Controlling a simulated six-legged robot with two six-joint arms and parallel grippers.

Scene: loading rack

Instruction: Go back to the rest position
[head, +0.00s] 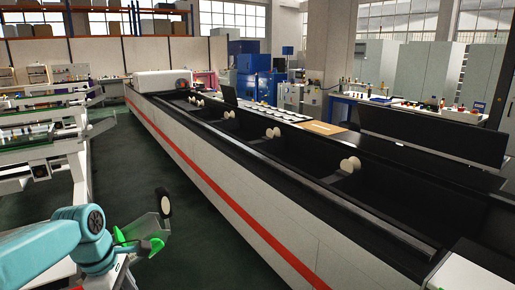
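My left arm comes in from the lower left with teal links. Its gripper (147,231) has green and grey parts and a dark oval piece at its upper right. It hangs over the dark green floor, between the rack on the left and the long machine. I see nothing clearly held in it, and its finger gap cannot be made out from this angle. My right gripper is out of view.
A long white machine (215,182) with a red stripe and a dark open trough runs diagonally from the back left to the front right. A metal loading rack (40,150) stands at left. The green floor (130,165) between them is clear.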

